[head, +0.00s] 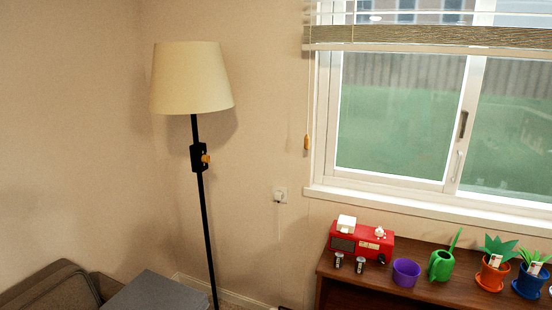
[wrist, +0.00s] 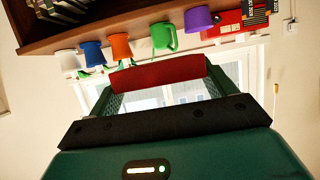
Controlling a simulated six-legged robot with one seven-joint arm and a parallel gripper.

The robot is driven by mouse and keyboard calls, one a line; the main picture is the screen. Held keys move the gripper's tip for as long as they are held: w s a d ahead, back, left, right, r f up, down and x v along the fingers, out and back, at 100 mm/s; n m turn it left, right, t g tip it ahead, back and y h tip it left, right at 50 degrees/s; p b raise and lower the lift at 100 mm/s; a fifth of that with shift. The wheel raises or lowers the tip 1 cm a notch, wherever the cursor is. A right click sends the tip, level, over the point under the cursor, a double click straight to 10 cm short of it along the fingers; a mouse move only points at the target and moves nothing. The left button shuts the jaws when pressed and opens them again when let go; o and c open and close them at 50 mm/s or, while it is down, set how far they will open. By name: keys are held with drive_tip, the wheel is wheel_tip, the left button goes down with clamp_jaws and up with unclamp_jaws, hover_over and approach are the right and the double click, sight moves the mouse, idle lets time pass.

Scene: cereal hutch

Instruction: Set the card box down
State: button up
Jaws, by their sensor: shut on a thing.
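My gripper (wrist: 160,84) shows in the wrist view, with green fingers to the left and right. It is shut on a red thing (wrist: 157,75) that spans between the fingertips; I take this to be the card box. Only one plain red face of it shows, and no marking can be read. The held thing is clear of the shelf in that picture, with the window behind it. The head view shows neither my gripper nor the held thing.
The brown shelf (head: 430,260) under the window carries a red box-like device (head: 360,240), two small jars, a purple cup (head: 406,272), a green watering can (head: 440,265) and potted plants (head: 492,270). A floor lamp (head: 192,80) stands left. The wrist picture appears upside down.

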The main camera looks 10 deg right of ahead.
drive_tip(key=w+a+f+n+t+y, duration=0.1)
drive_tip(key=w+a+f+n+y, duration=0.35)
drive_tip(key=w+a, duration=1.1)
drive_tip(key=w+a+f, duration=0.2)
drive_tip(key=a+f, duration=0.2)
drive_tip(key=a, duration=0.3)
drive_tip(key=w+a+f+y, duration=0.1)
drive_tip(key=w+a+f, duration=0.1)
drive_tip(key=a+f, duration=0.2)
drive_tip(key=w+a+f+n+y, duration=0.1)
drive_tip(key=a+f, duration=0.3)
drive_tip(key=a, duration=0.7)
drive_tip(key=shift+w+f+t, duration=0.2)
drive_tip(key=shift+w+t, duration=0.1)
drive_tip(key=shift+w, duration=0.35)
drive_tip(key=shift+a, duration=0.2)
